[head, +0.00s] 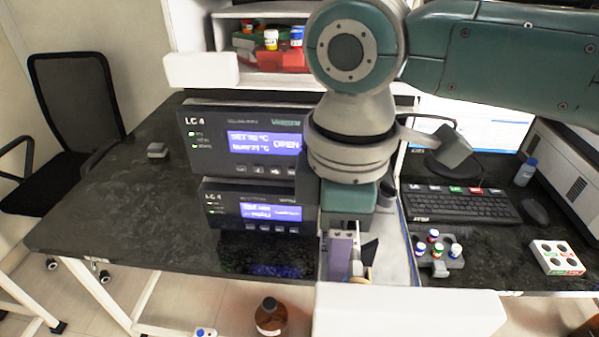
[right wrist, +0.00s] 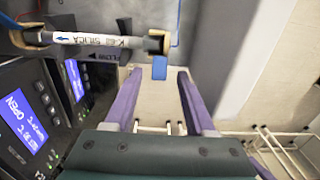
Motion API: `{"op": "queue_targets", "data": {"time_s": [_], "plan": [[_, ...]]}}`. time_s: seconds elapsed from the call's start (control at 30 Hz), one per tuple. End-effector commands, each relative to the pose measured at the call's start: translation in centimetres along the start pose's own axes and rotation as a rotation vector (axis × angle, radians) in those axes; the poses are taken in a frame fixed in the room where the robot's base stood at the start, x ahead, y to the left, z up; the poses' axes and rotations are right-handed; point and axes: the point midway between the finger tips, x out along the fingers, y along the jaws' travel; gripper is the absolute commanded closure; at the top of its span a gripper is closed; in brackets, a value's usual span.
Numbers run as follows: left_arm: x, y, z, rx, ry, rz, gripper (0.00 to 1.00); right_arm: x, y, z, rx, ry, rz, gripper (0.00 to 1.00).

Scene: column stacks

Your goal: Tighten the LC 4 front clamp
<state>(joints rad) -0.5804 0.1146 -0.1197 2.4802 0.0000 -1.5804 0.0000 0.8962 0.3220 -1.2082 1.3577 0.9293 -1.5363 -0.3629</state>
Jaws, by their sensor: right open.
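Two stacked LC 4 units, the upper (head: 245,140) and the lower (head: 215,205), stand left of my right arm. The upper display reads OPEN. In the right wrist view a white column marked K-60 SILICA (right wrist: 95,39) lies sideways between two holders. In the head view the gripper (head: 347,272) hides the column and clamp.
A keyboard (head: 462,205) and monitor stand right of the arm. A grey holder with small vials (head: 438,262) and a white rack (head: 556,258) are on the right bench. A brown bottle (head: 269,318) is below the front edge. The black bench (head: 110,215) is mostly clear at left.

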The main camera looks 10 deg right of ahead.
Motion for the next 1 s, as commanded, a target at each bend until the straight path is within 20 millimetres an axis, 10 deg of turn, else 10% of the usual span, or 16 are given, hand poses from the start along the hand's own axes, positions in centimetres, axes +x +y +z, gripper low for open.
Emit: {"op": "queue_targets", "data": {"time_s": [0.4, 1.0], "plan": [[0.06, 0.03, 0.03, -0.001, 0.000, 0.001, 0.50, 1.35, 0.03, 0.00, 0.000, 0.000, 0.002, 0.45], [0.07, -0.22, 0.08, 0.009, -0.002, -0.007, 0.50, 1.31, 0.04, 0.01, 0.000, 0.000, 0.002, 1.00]]}}
